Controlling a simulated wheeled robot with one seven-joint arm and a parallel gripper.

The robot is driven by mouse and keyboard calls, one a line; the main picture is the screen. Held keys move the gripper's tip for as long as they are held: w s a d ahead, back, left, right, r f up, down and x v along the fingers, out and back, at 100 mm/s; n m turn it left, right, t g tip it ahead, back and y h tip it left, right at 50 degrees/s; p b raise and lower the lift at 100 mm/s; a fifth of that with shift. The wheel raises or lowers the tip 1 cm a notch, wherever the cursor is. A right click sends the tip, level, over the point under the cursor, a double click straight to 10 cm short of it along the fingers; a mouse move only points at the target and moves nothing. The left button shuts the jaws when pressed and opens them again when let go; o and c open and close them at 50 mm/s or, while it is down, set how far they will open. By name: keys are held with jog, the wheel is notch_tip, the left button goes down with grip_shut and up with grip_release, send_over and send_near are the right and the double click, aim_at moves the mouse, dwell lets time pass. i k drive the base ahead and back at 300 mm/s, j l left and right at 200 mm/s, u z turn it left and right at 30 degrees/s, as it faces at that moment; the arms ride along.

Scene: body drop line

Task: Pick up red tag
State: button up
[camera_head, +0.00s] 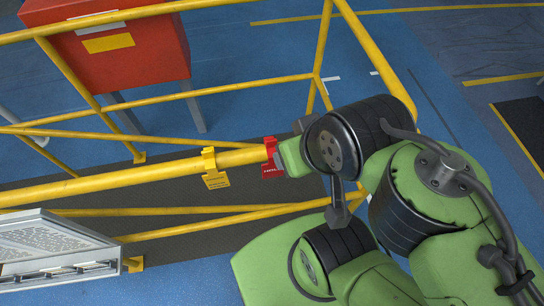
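The red tag (271,158) hangs on the thick yellow rail (105,180), near the middle of the camera_head view. White lettering shows on its lower part. A yellow tag (215,169) hangs on the same rail a little to the left. My green and black arm comes in from the right, and its end is right beside the red tag and covers part of its right side. My gripper's fingers are hidden behind the arm's end, so I cannot tell whether they touch the tag.
Thinner yellow rails (200,91) form a fence around the tag. A red box (105,50) on grey legs stands behind it. Blue floor (420,60) is open at the upper right.

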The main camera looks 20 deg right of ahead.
aim_at(270, 170)
jog(key=i+j, duration=0.1)
jog(key=j, duration=0.75)
jog(key=i+j, duration=0.15)
jog(key=j, duration=0.3)
